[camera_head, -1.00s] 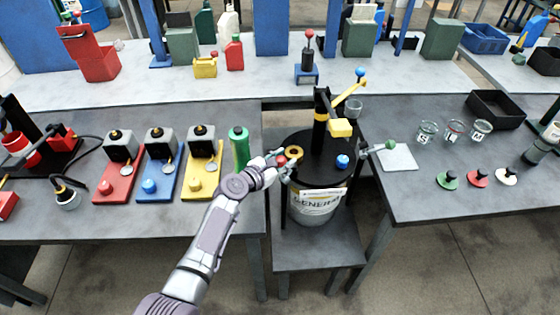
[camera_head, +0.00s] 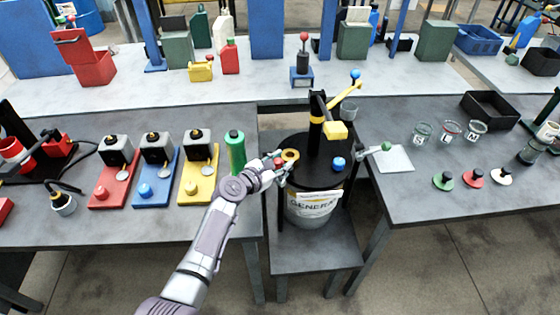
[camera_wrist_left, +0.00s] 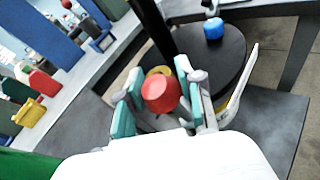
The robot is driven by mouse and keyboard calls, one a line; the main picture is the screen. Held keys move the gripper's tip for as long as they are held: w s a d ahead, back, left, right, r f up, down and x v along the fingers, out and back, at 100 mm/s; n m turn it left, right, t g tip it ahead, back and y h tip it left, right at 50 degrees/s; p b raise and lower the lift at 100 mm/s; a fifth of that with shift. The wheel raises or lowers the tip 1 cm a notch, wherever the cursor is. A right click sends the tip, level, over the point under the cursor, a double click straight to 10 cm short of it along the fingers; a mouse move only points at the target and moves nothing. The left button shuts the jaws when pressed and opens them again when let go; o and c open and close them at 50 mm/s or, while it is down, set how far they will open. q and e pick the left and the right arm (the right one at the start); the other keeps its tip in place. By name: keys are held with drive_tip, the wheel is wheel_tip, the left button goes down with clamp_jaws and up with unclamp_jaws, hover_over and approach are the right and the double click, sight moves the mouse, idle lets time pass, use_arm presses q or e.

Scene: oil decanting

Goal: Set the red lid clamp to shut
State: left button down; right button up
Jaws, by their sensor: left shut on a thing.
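The red lid clamp has a round red knob (camera_wrist_left: 160,93), seen close up in the left wrist view. In the head view the red knob (camera_head: 278,163) is small and partly hidden by my fingers at the left edge of the black drum lid (camera_head: 318,172). My left gripper (camera_head: 276,166) is shut on the red knob, with its teal-padded fingers (camera_wrist_left: 163,108) on both sides of it. A blue knob (camera_head: 338,163) stands on the lid's right side and shows in the left wrist view (camera_wrist_left: 214,28). My right gripper is not in view.
A green bottle (camera_head: 236,152) stands close to my left arm. Tables flank the drum's low stand (camera_head: 310,254); glass jars (camera_head: 449,130) stand at right.

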use_arm(q)
drive_tip(key=shift+s+d+f, duration=0.1)
drive_tip(key=shift+f, duration=0.05)
idle(0.5)
drive_tip(key=c, duration=1.1)
unclamp_jaws()
drive_tip(key=o, duration=0.4)
drive_tip(key=shift+d, duration=0.1)
drive_tip(key=shift+s+a, duration=0.2)
drive_tip(key=shift+a, duration=0.25)
drive_tip(key=v, duration=1.1)
